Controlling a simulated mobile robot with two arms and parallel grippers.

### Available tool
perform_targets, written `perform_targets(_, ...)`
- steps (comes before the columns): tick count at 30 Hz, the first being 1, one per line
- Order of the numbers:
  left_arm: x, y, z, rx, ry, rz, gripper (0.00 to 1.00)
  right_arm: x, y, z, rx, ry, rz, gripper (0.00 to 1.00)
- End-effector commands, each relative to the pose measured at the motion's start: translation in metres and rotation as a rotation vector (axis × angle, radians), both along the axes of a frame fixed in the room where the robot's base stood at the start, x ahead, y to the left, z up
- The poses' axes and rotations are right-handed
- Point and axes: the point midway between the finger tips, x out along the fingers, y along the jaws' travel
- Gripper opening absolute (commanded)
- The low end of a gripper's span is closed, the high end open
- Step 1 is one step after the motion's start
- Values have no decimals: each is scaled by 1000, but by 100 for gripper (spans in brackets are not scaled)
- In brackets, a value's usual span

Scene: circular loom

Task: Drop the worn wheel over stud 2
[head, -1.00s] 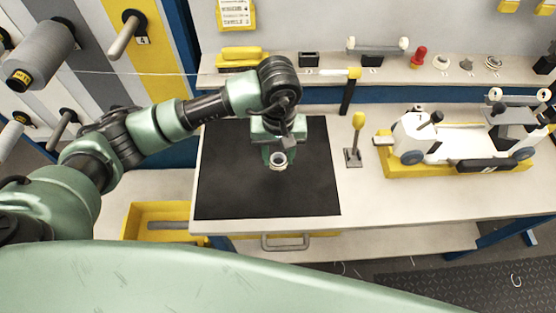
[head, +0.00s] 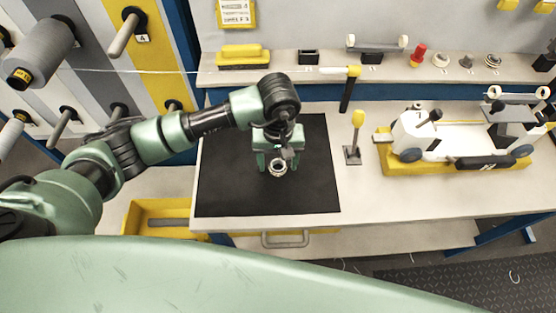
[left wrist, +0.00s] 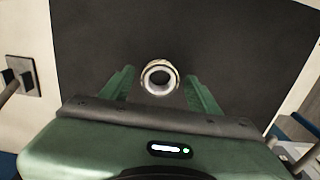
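A small metallic ring-shaped wheel (head: 278,168), which I take for the worn wheel, shows over the black mat (head: 230,190) on the bench. It also shows in the left wrist view (left wrist: 159,77), with a pale rim and a dark hole. My left gripper (head: 277,162) is over the mat, pointing down. Its two green fingers (left wrist: 161,90) are apart, one on each side of the wheel, with a gap on both sides. I cannot tell whether the wheel rests flat on the mat. I cannot make out which stud is number 2. My right gripper is not in view.
A yellow-topped lever (head: 355,138) stands right of the mat. A white machine on a yellow base (head: 400,165) is farther right. The back shelf (head: 280,74) holds a red knob (head: 418,54), a pale wheel (head: 440,60) and other parts. The bench front right is clear.

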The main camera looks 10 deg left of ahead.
Motion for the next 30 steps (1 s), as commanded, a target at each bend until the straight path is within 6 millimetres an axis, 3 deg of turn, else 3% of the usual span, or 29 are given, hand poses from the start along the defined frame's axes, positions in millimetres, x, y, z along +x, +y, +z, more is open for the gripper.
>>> perform_targets(5, 0, 0, 5, 0, 0, 1, 62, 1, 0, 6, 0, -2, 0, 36)
perform_targets(7, 2, 0, 10, -2, -5, 0, 62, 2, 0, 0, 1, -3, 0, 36)
perform_targets(21, 1, 0, 102, -1, -5, -1, 62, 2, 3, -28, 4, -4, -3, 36)
perform_targets(30, 0, 0, 123, 0, 0, 0, 62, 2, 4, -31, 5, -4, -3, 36)
